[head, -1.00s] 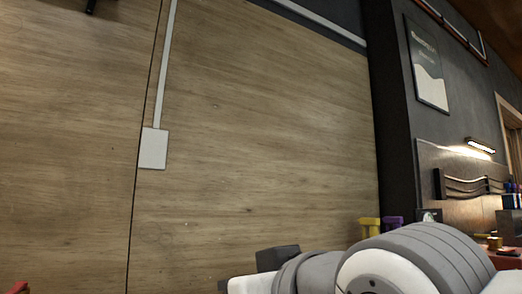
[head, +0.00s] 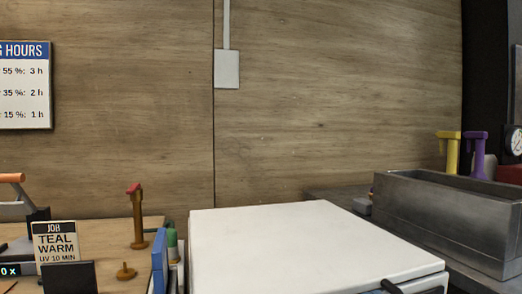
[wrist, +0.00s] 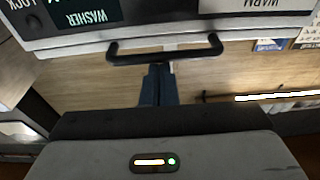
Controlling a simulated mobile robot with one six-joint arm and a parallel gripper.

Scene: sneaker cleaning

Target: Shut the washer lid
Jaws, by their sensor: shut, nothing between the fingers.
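The washer lid (head: 300,240) is a broad white panel at the bottom centre of the head view. It looks to lie flat; whether a gap is left under its front edge is hidden. In the wrist view the washer's front (wrist: 150,30) crosses the top, with a "WASHER" label and a black bar handle (wrist: 165,52). My gripper (wrist: 159,68) is shut and empty, its dark fingertips close to the handle's middle. I cannot tell whether they touch it. My gripper is outside the head view.
A grey metal basin (head: 445,220) stands right of the washer, with a yellow tool (head: 449,150) and a purple tool (head: 476,152) behind it. At left, a wooden bench (head: 110,240) holds a "TEAL WARM" job card (head: 55,242) and a brown stand (head: 137,215).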

